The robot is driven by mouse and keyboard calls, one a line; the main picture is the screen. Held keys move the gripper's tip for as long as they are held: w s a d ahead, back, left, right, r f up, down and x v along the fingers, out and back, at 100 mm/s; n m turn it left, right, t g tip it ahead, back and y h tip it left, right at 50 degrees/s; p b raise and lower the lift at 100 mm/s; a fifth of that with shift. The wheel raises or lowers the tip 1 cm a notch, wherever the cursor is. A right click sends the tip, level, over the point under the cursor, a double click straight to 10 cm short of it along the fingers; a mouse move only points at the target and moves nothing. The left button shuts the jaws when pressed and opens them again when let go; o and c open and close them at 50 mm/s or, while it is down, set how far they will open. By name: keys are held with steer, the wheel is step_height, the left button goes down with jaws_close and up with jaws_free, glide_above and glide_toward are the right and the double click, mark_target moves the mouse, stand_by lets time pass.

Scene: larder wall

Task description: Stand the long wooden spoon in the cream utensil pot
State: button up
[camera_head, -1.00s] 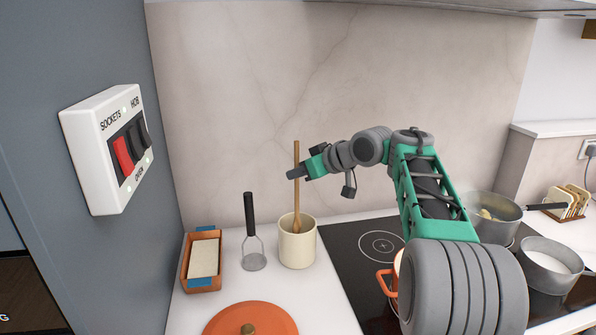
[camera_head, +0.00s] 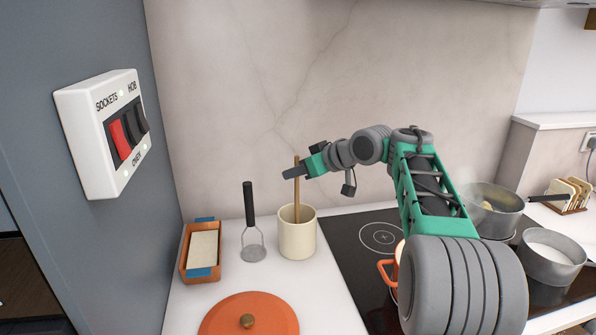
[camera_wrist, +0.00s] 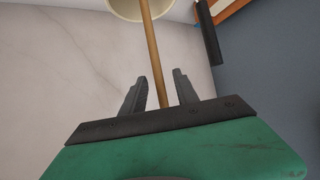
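The long wooden spoon (camera_head: 297,190) stands nearly upright with its lower end inside the cream utensil pot (camera_head: 297,239); its head is hidden by the pot wall. My gripper (camera_head: 294,172) is at the upper handle, above the pot. In the wrist view, the fingers of my gripper (camera_wrist: 160,88) are spread, with the spoon handle (camera_wrist: 154,55) between them and a gap visible on each side. The pot's rim (camera_wrist: 112,10) shows at the top of the wrist view, with the handle running into it.
A masher (camera_head: 250,210) with a black handle stands left of the pot. A terracotta dish (camera_head: 187,262) is further left, and an orange lid (camera_head: 270,315) lies in front. The black hob (camera_head: 345,240) with pans is to the right. The stone wall (camera_head: 230,100) is behind.

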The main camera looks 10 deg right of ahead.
steer(key=v, duration=0.7)
steer(key=shift+s+d+r, duration=0.2)
steer(key=shift+s, duration=0.1)
stand_by(0.4)
steer(key=s+a+f+m+g+h+p, duration=0.1)
steer(key=s+a+f+m+h, duration=0.15)
steer(key=s+f, duration=0.35)
steer(key=s+a+f+m+g+h+p, duration=0.1)
steer(key=s+a+f+m+g, duration=0.1)
steer(key=s+a+f, duration=0.4)
steer(key=s+d+f+g+h, duration=0.1)
steer(key=s+f, duration=0.3)
steer(key=s, duration=0.2)
steer(key=s+d+f+m+g+h, duration=0.1)
steer(key=s+d+f, duration=0.1)
steer(key=s, duration=0.3)
steer(key=s+d+f+m+g+h, duration=0.1)
steer(key=s+f, duration=0.4)
steer(key=s, duration=0.1)
steer(key=shift+s+d+f+p, duration=0.15)
steer(key=shift+s+f+p, duration=0.15)
steer(key=shift+s, duration=0.15)
